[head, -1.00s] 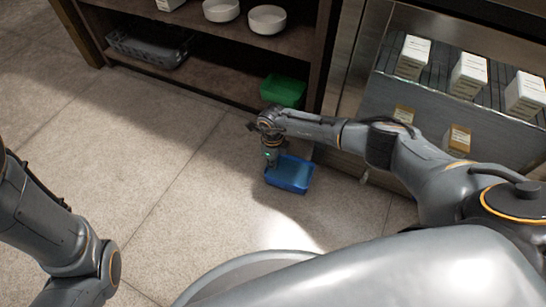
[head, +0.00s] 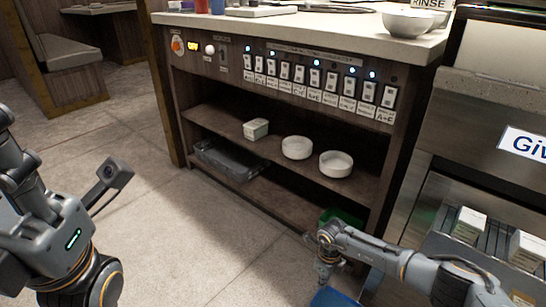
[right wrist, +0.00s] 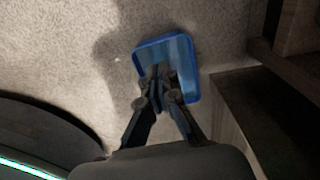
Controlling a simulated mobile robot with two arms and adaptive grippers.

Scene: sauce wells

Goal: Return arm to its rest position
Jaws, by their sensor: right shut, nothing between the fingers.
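My right gripper (head: 322,281) points down beside the cabinet, above a blue bin (head: 334,299) at the bottom edge of the head view. In the right wrist view its fingers (right wrist: 158,74) are shut and empty, in front of the blue bin (right wrist: 186,48), which lies on the floor. I cannot tell whether the fingertips are inside the bin's rim or above it. My left arm (head: 60,235) is folded at the left of the head view; its fingers do not show.
A wooden counter (head: 290,155) with a switch panel stands ahead. Its shelves hold two white bowls (head: 297,147), a small box (head: 256,129) and a grey basket (head: 228,160). A green bin (head: 345,218) sits low, behind my right arm. A steel unit with cartons (head: 469,224) is right. Floor at left is clear.

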